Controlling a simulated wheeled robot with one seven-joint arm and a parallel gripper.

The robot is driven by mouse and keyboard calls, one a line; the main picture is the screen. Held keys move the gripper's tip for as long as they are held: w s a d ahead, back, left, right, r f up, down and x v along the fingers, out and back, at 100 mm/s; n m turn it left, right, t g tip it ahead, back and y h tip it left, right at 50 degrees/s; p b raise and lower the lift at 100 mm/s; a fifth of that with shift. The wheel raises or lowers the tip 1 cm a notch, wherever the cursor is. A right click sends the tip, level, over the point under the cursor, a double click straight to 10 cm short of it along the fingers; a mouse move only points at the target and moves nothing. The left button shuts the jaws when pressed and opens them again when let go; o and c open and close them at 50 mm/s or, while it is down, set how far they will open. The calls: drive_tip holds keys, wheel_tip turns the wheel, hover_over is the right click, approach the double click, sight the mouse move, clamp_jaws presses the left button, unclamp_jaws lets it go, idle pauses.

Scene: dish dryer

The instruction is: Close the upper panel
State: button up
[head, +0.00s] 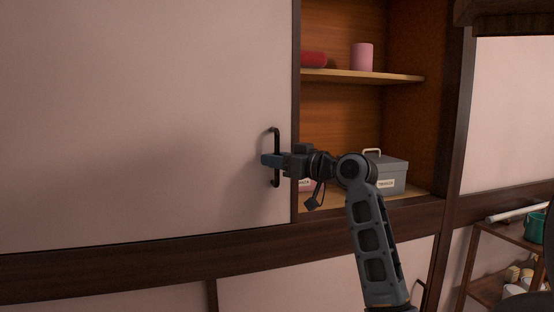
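The upper panel (140,110) is a large pale sliding panel on the left in the head view. Its right edge stands beside an open section of the cupboard (345,115). A dark vertical bar handle (276,179) is near that edge.
The open section has a wooden shelf (365,75) with a pink cup (362,57) and a red object (314,60). Below stands a grey box (390,175), partly behind my arm. A dark wooden rail (120,266) runs under the panel. A rack (496,235) stands at the right.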

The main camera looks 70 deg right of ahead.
clamp_jaws()
idle(0.6)
